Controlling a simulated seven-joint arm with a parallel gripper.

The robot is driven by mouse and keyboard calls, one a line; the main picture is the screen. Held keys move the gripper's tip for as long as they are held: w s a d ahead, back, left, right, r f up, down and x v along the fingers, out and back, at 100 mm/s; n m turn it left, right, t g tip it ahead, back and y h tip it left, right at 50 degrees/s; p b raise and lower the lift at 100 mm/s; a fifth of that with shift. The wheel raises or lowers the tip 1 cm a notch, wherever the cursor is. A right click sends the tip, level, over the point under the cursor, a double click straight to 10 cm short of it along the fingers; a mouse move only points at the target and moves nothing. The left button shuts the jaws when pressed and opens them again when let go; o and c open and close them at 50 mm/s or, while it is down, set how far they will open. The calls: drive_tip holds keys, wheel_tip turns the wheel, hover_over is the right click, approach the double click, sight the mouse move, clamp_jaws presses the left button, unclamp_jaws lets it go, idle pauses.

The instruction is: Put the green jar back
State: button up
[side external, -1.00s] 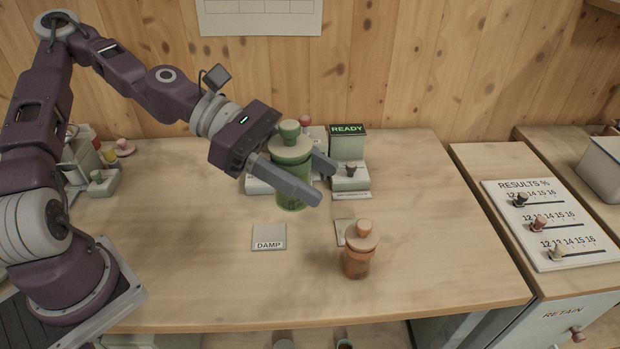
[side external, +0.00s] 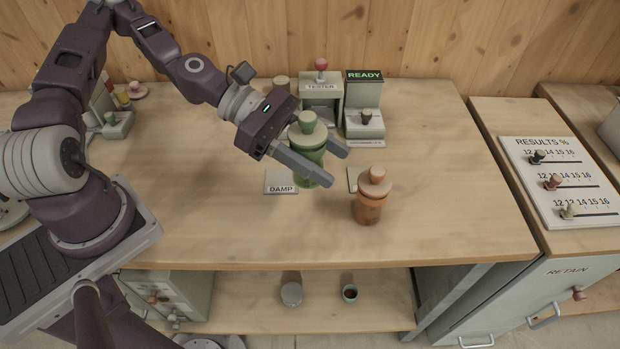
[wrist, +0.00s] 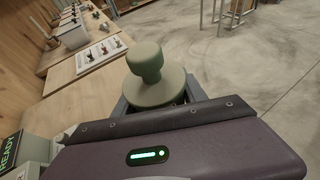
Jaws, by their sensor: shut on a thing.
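The green jar (side external: 309,165) has a pale lid with a round green knob and stands upright between the fingers of my gripper (side external: 331,163), which is shut on it. In the side view it is just right of the grey card marked DAMP (side external: 281,188), and its foot overlaps the card's right edge. I cannot tell whether its base touches the bench. In the wrist view the jar's lid and knob (wrist: 150,75) fill the space between the fingers, and its body is mostly hidden.
An orange jar (side external: 369,205) stands on the bench close to the right, by a partly hidden card (side external: 352,178). The tester (side external: 321,103) and the READY unit (side external: 364,110) are behind. A lower shelf (side external: 250,316) holds a grey lidded pot (side external: 291,294) and a small cup (side external: 349,293).

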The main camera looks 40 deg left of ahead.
wheel_tip(320, 180, down, 10)
drive_tip(key=shift+f, duration=0.25)
drive_tip(key=shift+f, duration=0.1)
drive_tip(key=o, duration=1.3)
drive_tip(key=shift+c, duration=0.2)
drive_tip(key=v, duration=0.4)
drive_tip(key=shift+a+r, duration=0.25)
drive_tip(key=shift+a, duration=0.05)
wheel_tip(320, 180, up, 5)
drive_tip(key=shift+s+a+r, duration=0.15)
drive_tip(key=shift+s, duration=0.05)
drive_tip(key=shift+r, duration=0.9)
